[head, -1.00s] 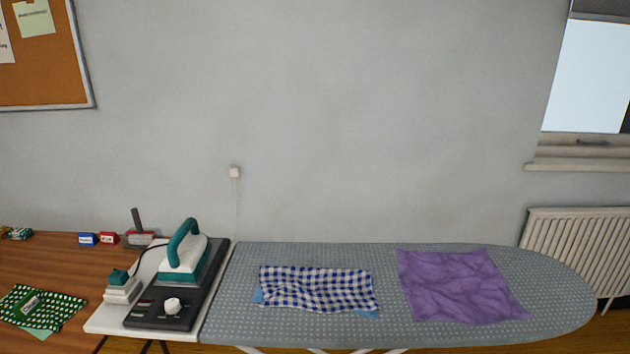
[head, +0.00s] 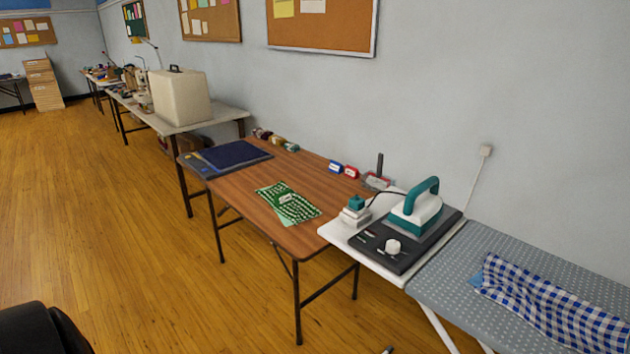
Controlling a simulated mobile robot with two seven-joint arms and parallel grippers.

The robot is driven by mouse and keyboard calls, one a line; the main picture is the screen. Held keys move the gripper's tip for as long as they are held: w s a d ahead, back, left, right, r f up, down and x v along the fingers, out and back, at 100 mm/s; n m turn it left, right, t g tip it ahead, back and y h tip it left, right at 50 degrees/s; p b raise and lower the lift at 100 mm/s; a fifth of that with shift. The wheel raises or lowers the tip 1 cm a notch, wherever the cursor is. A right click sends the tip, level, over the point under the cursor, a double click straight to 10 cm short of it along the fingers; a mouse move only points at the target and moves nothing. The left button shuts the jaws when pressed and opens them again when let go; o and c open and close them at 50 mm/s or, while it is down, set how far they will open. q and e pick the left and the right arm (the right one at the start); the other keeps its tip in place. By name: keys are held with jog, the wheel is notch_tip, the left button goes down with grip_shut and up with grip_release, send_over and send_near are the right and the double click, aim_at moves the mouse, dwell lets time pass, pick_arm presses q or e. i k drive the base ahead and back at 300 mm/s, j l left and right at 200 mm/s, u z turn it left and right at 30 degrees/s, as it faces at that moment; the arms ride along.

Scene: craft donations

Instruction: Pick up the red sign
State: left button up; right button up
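A small red sign (head: 351,172) with a white label stands near the wall-side edge of the brown wooden table (head: 240,190). It is just right of a similar blue sign (head: 336,167). To its right is a grey and red holder (head: 377,182) with a dark upright handle. Neither gripper can be made out in the head view. A dark rounded shape, probably part of me, shows at the bottom left corner.
An iron (head: 416,213) stands on a black base at the white end of the ironing board (head: 450,275). Green patterned cloth (head: 288,203) and a dark blue mat (head: 235,154) lie on the table. A sewing-machine cover (head: 180,98) stands beyond. Open floor (head: 110,220) is at left.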

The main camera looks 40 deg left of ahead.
aim_at(352, 172)
jog(key=k+u, duration=0.1)
jog(key=u, duration=1.1)
